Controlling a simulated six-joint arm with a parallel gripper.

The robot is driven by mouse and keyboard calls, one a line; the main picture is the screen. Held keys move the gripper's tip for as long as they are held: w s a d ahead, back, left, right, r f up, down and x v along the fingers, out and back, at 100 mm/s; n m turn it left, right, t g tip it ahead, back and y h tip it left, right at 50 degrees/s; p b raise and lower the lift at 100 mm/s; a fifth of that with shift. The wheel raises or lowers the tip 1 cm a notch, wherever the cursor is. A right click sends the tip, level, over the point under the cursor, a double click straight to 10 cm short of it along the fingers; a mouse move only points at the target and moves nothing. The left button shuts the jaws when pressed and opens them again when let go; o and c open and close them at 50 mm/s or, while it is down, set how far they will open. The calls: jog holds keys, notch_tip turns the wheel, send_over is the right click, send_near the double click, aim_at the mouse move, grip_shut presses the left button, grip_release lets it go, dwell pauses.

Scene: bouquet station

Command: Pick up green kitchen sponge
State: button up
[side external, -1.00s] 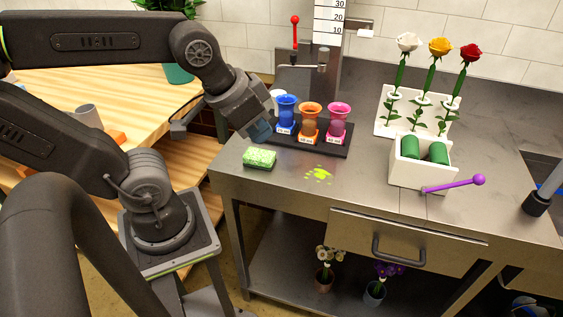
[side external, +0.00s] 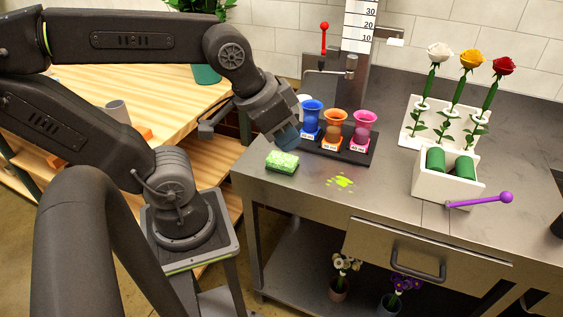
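The green kitchen sponge (side external: 282,162) lies flat on the steel counter near its left front corner. It looks like a light green block with a darker green side. My gripper (side external: 287,137) points down from the upper left. The view does not show clearly how far the fingers are apart.
A dark rack (side external: 357,155) with blue, orange and pink cups stands close behind the sponge. A yellow-green splash (side external: 341,181) lies to its right. A white box (side external: 431,187) with green cylinders, a purple stick (side external: 486,200) and a rose stand (side external: 410,137) are farther right.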

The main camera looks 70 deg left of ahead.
jog(key=o, duration=1.4)
jog(key=n+g+y, duration=0.3)
jog(key=n, duration=0.6)
send_near(282, 158)
jog(key=shift+t, duration=0.3)
jog(key=x, duration=0.3)
jog(key=s+x, duration=0.1)
jog(key=x, duration=0.1)
jog(key=shift+w+a+f, duration=0.1)
jog(key=shift+f, duration=0.15)
jog(key=shift+x, duration=2.6)
